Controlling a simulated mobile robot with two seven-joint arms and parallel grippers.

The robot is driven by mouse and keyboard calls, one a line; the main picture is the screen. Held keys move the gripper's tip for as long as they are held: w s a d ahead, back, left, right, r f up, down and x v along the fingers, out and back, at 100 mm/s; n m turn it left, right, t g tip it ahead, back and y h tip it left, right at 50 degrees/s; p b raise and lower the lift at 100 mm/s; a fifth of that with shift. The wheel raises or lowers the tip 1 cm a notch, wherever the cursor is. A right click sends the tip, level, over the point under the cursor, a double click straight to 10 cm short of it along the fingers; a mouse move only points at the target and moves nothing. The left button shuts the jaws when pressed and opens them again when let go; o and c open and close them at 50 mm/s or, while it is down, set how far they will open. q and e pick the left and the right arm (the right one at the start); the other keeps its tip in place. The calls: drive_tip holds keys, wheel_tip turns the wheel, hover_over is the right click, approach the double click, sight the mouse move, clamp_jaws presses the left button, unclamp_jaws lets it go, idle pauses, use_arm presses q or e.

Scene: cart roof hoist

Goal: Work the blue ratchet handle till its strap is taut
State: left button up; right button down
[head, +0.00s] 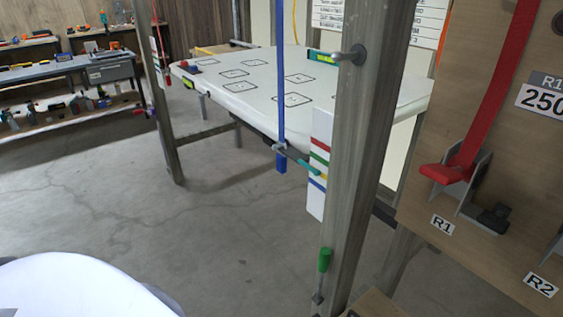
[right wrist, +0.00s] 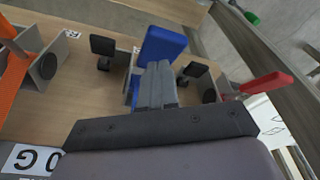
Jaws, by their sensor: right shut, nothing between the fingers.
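The blue ratchet handle (right wrist: 161,43) shows in the right wrist view, sticking up from its bracket on a wooden board. My right gripper (right wrist: 157,68) is shut and empty, its grey fingertips right in front of the blue handle's lower part. Whether the fingertips touch the handle I cannot tell, as they hide its lower part. My left gripper is in neither view.
The board (right wrist: 105,105) also carries a red handle (right wrist: 265,84) to the right and an orange strap (right wrist: 18,70) to the left. In the head view are a red ratchet handle (head: 446,173) marked R1, a wooden post (head: 363,130), a large white panel (head: 265,82) and clear floor.

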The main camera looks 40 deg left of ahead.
drive_tip(key=shift+r, duration=0.1)
wheel_tip(320, 180, up, 2)
drive_tip(key=p, duration=0.2)
drive_tip(key=shift+r+p, duration=0.25)
drive_tip(key=shift+p, duration=0.05)
drive_tip(key=shift+r+b, duration=0.25)
drive_tip(key=shift+b, duration=0.1)
wheel_tip(320, 180, up, 3)
drive_tip(key=shift+f, duration=0.1)
drive_tip(key=shift+s, duration=0.15)
